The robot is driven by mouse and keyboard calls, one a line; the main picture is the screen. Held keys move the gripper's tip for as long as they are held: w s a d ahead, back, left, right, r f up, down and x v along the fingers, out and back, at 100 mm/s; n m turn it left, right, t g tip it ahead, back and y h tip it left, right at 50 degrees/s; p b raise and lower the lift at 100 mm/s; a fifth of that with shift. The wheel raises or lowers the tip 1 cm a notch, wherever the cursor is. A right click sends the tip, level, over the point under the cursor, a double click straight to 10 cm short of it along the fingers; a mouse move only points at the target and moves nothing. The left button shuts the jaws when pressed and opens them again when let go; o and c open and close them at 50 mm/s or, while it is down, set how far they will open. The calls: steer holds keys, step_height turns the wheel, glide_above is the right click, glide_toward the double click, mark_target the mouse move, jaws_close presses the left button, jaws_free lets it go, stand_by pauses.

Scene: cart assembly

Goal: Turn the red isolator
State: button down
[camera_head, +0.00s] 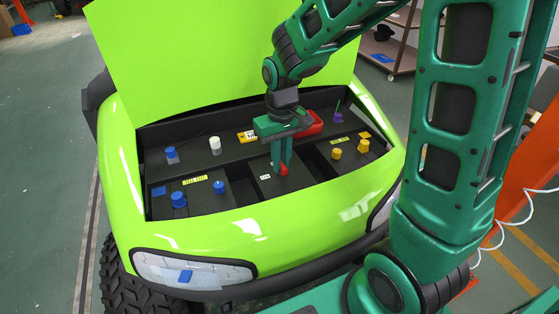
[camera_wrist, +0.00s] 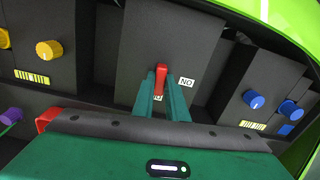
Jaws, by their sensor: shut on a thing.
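The red isolator (camera_head: 284,169) is a small red handle on the dark centre panel inside the open green cart front. In the wrist view the red isolator (camera_wrist: 161,76) stands between my fingertips, its long side pointing up the picture. My gripper (camera_head: 282,163) reaches down to it from above, and its two green fingers are closed around the handle. In the wrist view my gripper (camera_wrist: 164,96) covers the handle's lower part. A white "NO" label (camera_wrist: 186,82) lies to the right of the handle. Another label under the fingers is partly hidden.
Blue knobs (camera_head: 179,199) stand on the left panel and yellow knobs (camera_head: 336,153) on the right. A white-topped knob (camera_head: 215,145) and a purple knob (camera_head: 337,117) are at the back. The raised green hood (camera_head: 200,60) stands behind the bay. Dark panel walls flank the centre panel.

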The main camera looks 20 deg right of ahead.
mark_target(282, 164)
steer(key=shift+m, duration=0.7)
steer(key=c, duration=1.8)
jaws_free()
steer(key=shift+o, duration=0.2)
step_height(282, 164, up, 11)
steer(key=shift+d+f, duration=0.1)
